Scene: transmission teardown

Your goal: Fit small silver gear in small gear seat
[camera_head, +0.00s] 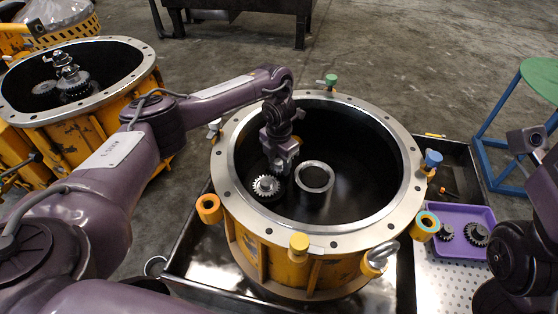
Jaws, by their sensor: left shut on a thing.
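A small silver gear (266,186) is inside the round orange housing (330,238), left of the middle, with its toothed face up. My left gripper (284,164) reaches down into the housing and is shut on the gear at its upper right edge. The jaw tips are small and partly hidden. A dark round area shows just under the gear; I cannot tell whether the gear touches it. A bright ring (301,182) around an opening lies on the housing floor to the right of the gear. My right arm shows at the right edge, but its gripper is not visible.
The housing has a silver flange (400,150) with coloured posts around it. A purple tray (462,249) with dark gears stands at right. A second orange housing (95,122) is at upper left, and a green-topped stool (541,78) at upper right.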

